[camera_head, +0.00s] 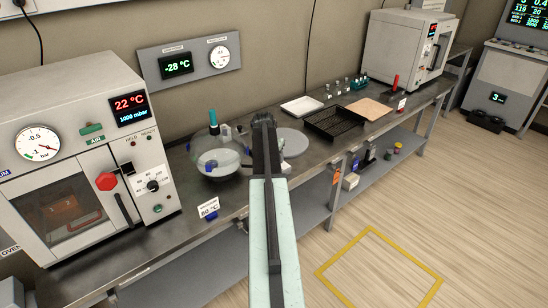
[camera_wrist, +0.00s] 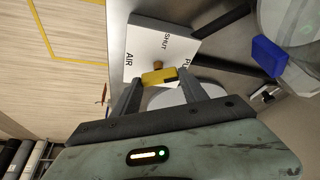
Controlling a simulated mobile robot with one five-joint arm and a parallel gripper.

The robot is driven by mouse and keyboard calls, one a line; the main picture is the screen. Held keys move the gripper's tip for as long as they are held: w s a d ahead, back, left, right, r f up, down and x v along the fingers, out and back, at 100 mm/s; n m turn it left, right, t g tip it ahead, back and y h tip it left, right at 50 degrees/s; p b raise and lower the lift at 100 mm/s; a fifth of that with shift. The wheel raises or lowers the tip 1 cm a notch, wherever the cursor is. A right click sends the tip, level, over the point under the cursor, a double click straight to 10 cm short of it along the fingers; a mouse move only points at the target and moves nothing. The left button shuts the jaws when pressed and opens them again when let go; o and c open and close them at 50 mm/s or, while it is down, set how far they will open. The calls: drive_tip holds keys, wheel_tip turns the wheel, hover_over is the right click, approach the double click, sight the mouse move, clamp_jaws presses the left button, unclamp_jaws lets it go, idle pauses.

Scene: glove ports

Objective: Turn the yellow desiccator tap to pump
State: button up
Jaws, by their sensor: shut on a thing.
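The yellow tap (camera_wrist: 158,77) shows in the wrist view as a short bar with a dark right end, beside a brass-coloured stem. It stands in front of a white plate (camera_wrist: 150,42) lettered AIR at left, SHUT at top and a word starting with P at right, partly covered by a finger. My gripper (camera_wrist: 161,82) is shut on the tap, one finger at each end. The dark end lies toward the P side; I cannot tell the exact setting. In the head view my arm hides the tap. The glass desiccator (camera_head: 218,160) stands left of my gripper (camera_head: 264,122).
A blue block (camera_wrist: 269,56) and clear glass (camera_wrist: 300,22) lie close to the right of the plate in the wrist view. A vacuum oven (camera_head: 85,150) stands at the bench's left. A black tray (camera_head: 333,122) and white tray (camera_head: 301,106) lie right of my arm.

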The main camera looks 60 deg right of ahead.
drive_tip(key=m+g, duration=0.2)
drive_tip(key=m, duration=0.3)
drive_tip(key=shift+w, duration=0.15)
drive_tip(key=shift+m, duration=0.3)
idle(0.3)
drive_tip(key=o, duration=1.4)
drive_tip(key=p+v, duration=0.7)
drive_tip(key=v, duration=0.1)
drive_tip(key=shift+w+d, duration=0.1)
drive_tip(key=shift+d, duration=0.05)
